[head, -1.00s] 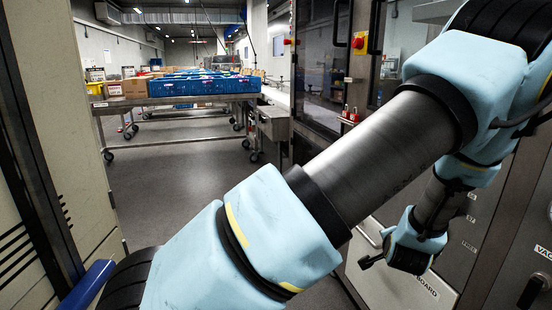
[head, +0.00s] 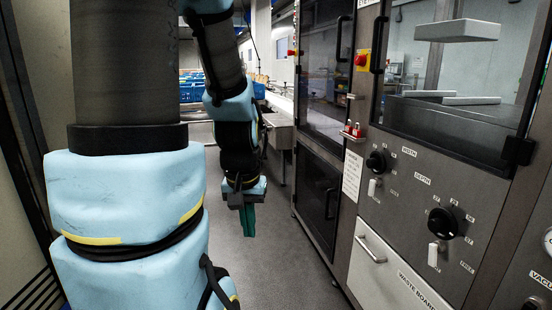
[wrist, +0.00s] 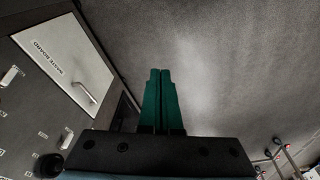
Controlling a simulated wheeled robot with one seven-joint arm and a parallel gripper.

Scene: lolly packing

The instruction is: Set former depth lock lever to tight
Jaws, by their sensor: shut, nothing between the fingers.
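The depth lock lever (head: 433,254) is a small pale lever below the black depth dial (head: 443,222) on the grey machine front, right of centre in the head view. It looks roughly upright. In the wrist view a pale lever (wrist: 10,76) at the left edge appears to be the same one. My gripper (head: 249,234) points down over the aisle floor, left of the machine and well apart from the lever. Its green fingers (wrist: 160,75) are shut together and empty in the wrist view.
A similar width dial (head: 376,160) and pale lever (head: 374,188) sit further left on the panel. Below is the waste board drawer (head: 400,285) with a protruding handle (head: 371,249). Floor (head: 290,250) between my arm and the machine is clear.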

